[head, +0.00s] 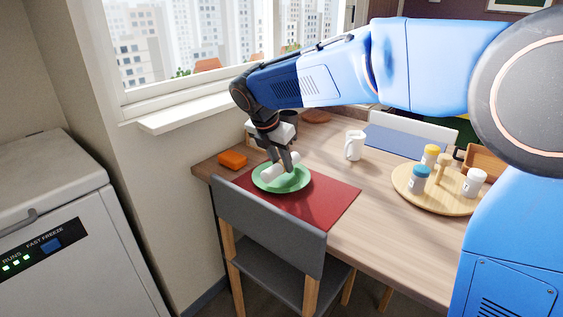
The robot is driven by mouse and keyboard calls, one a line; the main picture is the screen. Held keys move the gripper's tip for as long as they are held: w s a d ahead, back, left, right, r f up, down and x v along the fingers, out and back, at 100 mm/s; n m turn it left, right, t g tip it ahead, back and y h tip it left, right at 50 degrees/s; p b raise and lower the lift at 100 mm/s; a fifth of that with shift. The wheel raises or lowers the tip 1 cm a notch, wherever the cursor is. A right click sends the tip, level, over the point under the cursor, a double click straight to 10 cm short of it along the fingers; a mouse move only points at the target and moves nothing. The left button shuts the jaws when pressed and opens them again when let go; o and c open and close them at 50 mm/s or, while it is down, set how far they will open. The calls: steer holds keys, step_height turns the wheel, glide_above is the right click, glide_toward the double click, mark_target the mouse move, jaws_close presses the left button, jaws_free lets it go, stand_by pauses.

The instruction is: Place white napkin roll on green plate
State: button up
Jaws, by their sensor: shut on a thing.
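The white napkin roll (269,173) is at the green plate (297,186), over its left part. Its lower end seems to touch the plate, though contact is hard to tell. The plate lies on a red placemat (327,202) on the wooden table. My gripper (286,168) points down over the plate and is shut on the napkin roll. Its fingers hide part of the roll.
An orange block (233,159) lies left of the plate. A white mug (354,145) stands to the right. A grey chair (268,233) stands at the front. Bare table lies between placemat and tray.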

steer(key=shift+a+f, duration=0.1)
steer(key=shift+f, duration=0.45)
steer(key=o, duration=1)
steer(key=v, duration=1.3)
steer(key=shift+w+r, duration=0.1)
steer(key=shift+w, duration=0.05)
